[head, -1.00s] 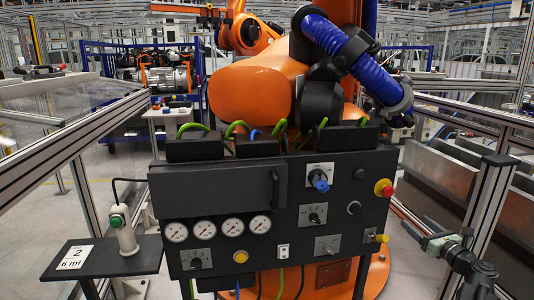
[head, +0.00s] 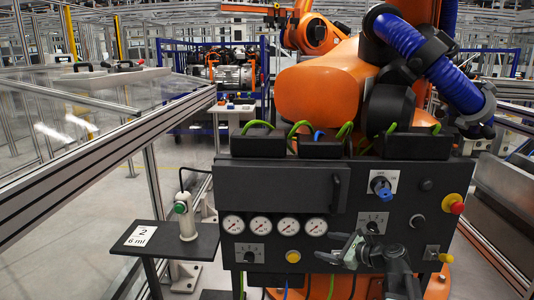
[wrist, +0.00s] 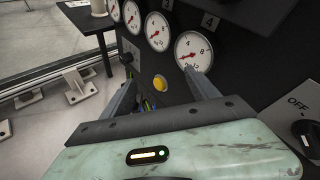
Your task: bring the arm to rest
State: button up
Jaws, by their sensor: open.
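My gripper (head: 329,247) is in front of the lower middle of the black control panel (head: 270,188) in the head view. It is open, with nothing between its jaws. In the wrist view the two fingers (wrist: 165,95) stand apart and point at the panel face. The yellow button (wrist: 160,83) shows between them, and a gauge (wrist: 193,50) is close to the right finger. I cannot tell the exact gap to the panel; no contact is plain.
A small black shelf (head: 160,238) left of the panel carries a white handheld unit with a green button (head: 185,216). A metal rail (head: 90,175) runs along the left. A red knob (head: 456,207) sticks out on the panel's right. An orange robot (head: 318,80) stands behind.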

jog(key=s+a+f+n+g+h, duration=0.2)
jog(key=s+a+f+n+g, duration=0.2)
jog(key=s+a+f+n, duration=0.25)
jog(key=s+a+f+n+g+h, duration=0.1)
jog(key=s+a+f+n+g, duration=0.3)
jog(key=a+n, duration=0.4)
jog(key=s+d+f+n+g+h, duration=0.2)
jog(key=s+d+f+n+h, duration=0.2)
jog(key=s+d+n+h, duration=0.35)
notch_tip(320, 180, up, 29)
jog(key=d+n+y+p, duration=0.1)
jog(key=p, duration=2.9)
jog(key=shift+d+r+n, duration=0.2)
jog(key=shift+n, duration=0.1)
jog(key=shift+y, duration=0.25)
